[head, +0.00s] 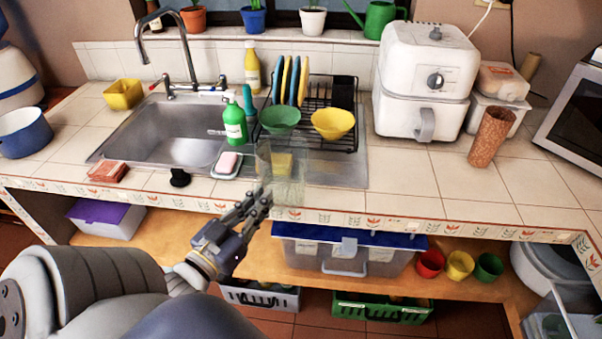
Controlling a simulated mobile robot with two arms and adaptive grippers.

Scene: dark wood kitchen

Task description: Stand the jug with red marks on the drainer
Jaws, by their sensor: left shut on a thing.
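A clear, see-through jug (285,187) stands upright in the head view at the counter's front edge, in front of the drainer. Its red marks are too faint to make out. My left gripper (258,204) is shut on the jug's lower left side. I cannot tell whether the jug's base touches the counter. The drainer is a dark wire rack (313,92) behind it, right of the sink. It holds several upright plates (289,80), a green bowl (279,119) and a yellow bowl (333,124). My right gripper is out of view.
A green soap bottle (235,124) and a soap dish (227,165) are close left of the jug. A yellow sponge (281,163) shows through it. A white air fryer (425,82) stands right of the rack. The metal drainboard (340,168) has bare room right of the jug.

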